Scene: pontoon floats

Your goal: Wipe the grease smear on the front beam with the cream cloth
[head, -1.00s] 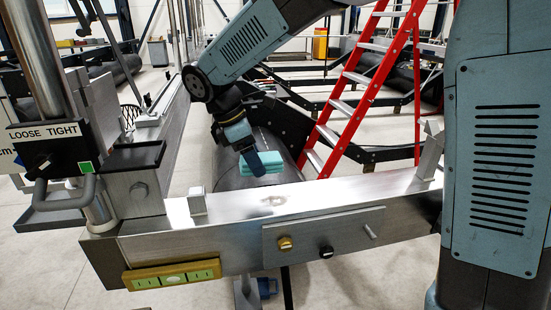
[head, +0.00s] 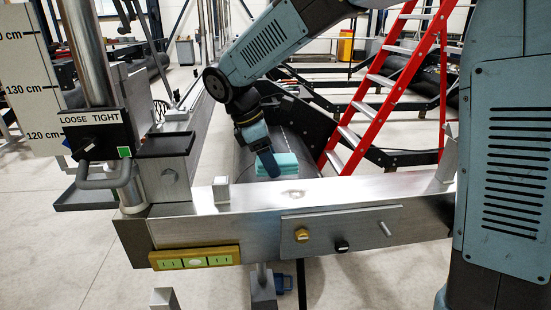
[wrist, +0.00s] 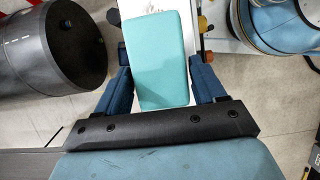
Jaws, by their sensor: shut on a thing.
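My gripper (head: 268,163) is shut on a teal, folded-looking pad (head: 284,165), held just behind and above the front beam in the head view. In the wrist view the pad (wrist: 160,58) sits between the two blue fingers of the gripper (wrist: 163,85). The held thing looks teal, and I see no cream-coloured cloth. The front beam (head: 245,203) is bare silver metal. A faint brownish grease smear (head: 292,193) lies on its top face, just in front of the pad. The pad appears apart from the smear; the exact gap is unclear.
A small upright block (head: 221,193) stands on the beam left of the smear. A dark float (head: 240,160) lies behind. A red ladder (head: 390,90) stands behind right.

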